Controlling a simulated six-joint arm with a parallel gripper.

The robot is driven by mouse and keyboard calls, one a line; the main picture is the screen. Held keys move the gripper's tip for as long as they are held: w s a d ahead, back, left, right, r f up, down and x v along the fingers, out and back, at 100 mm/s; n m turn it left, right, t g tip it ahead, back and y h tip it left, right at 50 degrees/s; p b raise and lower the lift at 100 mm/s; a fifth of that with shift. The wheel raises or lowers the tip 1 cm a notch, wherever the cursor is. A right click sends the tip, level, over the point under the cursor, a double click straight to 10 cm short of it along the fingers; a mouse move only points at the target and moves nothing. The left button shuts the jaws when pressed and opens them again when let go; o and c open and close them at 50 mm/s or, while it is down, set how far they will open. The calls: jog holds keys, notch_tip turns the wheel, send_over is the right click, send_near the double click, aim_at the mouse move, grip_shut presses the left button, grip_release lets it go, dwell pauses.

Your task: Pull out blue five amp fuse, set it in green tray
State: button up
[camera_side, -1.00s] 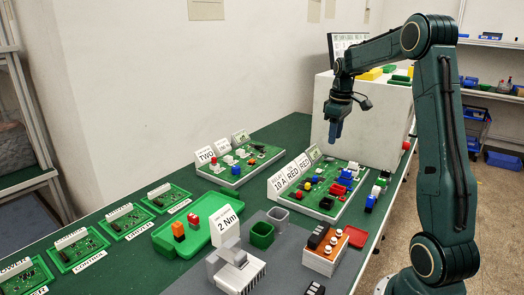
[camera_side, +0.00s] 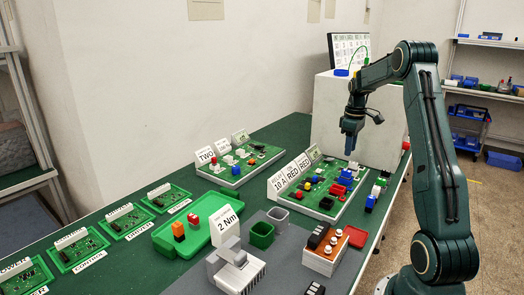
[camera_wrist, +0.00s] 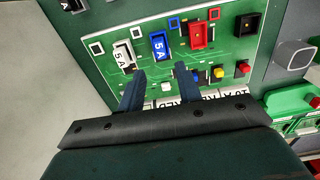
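The blue fuse (camera_wrist: 158,45) marked 5 A stands in the green board (camera_wrist: 90,38), between a white fuse (camera_wrist: 123,56) also marked 5 A and a red one (camera_wrist: 200,35). My gripper (camera_wrist: 160,71) is open and empty, its two dark fingers apart just below the blue fuse in the wrist view. In the side view my gripper (camera_side: 351,148) hangs above the far end of the board. I cannot pick out the blue fuse surely there. The green tray (camera_side: 172,240) lies left of the board and holds an orange piece and a red piece.
A green cup (camera_side: 261,236) and a grey cup (camera_side: 278,217) stand between tray and board. Label cards (camera_side: 290,175) rise along the board's left edge. A white box (camera_side: 388,130) stands behind. A second board (camera_side: 240,165) lies to the left.

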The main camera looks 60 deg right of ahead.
aim_at(347, 170)
jog(key=shift+f, duration=4.45)
grip_shut()
jog(key=shift+r, duration=1.75)
